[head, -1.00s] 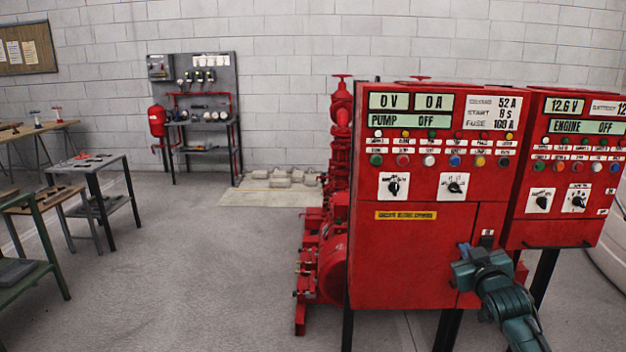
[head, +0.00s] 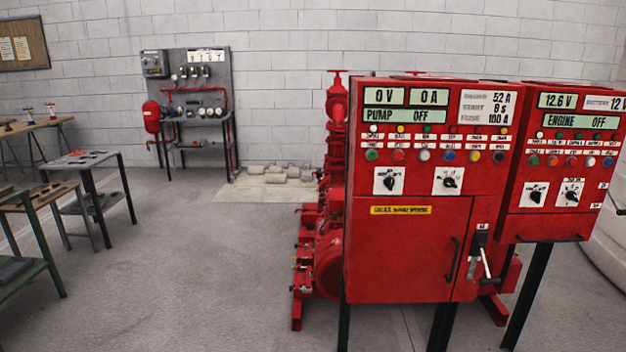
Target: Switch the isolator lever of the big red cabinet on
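The big red cabinet (head: 408,250) stands right of the middle on dark legs. Its displays read 0 V and 0 A, and the pump display (head: 405,116) reads OFF. The isolator lever (head: 486,263) is on the lower right of its front, below a dark plate. Its pale rod slants down to a black grip at the low end. A small grey part hangs beside it on the left. The black door handle (head: 452,259) is left of the lever, and the door looks closed. Neither of my grippers is in view.
A smaller red cabinet (head: 562,165) stands close on the right, its engine display reading OFF. Red pump pipework (head: 328,220) is behind the big cabinet on the left. Benches (head: 88,163) stand at the left. The floor between is clear.

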